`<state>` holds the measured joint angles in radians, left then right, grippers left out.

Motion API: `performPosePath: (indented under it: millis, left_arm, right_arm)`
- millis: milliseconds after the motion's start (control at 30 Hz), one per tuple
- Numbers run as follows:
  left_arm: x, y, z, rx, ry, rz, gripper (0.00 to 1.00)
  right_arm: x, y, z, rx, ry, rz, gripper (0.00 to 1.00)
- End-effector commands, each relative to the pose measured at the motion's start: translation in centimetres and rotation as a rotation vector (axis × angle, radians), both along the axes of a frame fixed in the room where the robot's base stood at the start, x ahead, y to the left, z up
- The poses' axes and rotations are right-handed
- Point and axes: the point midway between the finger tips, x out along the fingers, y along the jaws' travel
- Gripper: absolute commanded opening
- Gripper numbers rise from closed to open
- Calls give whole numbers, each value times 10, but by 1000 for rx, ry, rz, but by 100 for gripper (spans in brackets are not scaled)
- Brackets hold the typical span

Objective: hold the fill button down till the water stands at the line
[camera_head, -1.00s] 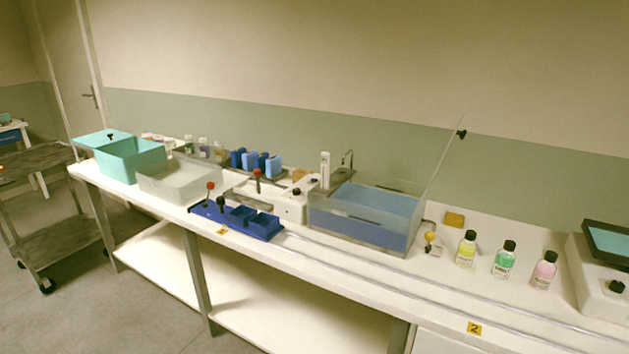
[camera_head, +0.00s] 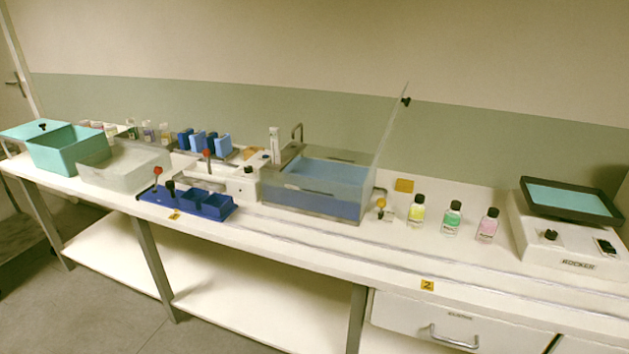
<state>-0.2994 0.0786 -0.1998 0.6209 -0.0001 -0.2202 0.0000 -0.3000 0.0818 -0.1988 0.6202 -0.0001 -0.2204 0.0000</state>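A clear-walled water bath (camera_head: 283,198) stands in the middle of the bench with blue water inside. Its clear lid (camera_head: 388,130) is raised on the right side. A curved tap (camera_head: 298,133) rises behind the bath's left end. The fill line is too small to make out. Neither of my grippers is in view.
A rocker (camera_head: 574,262) is at the far right. A blue rack (camera_head: 186,203) and a teal box (camera_head: 65,152) are left. The bench front (camera_head: 330,234) is mostly clear.

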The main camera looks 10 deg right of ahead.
Motion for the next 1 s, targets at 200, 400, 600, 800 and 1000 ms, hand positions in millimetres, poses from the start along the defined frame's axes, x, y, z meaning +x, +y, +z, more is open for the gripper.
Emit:
performPosePath:
  millis: [200,400,600,800,1000]
  left_arm:
    - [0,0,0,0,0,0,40]
    - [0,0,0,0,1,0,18]
    - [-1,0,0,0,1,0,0]
    - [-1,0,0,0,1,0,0]
    - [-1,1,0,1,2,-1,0]
  right_arm:
    - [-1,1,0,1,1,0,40]
    - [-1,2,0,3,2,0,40]
    - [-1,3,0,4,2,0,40]
    - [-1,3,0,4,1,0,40]
    - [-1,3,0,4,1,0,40]
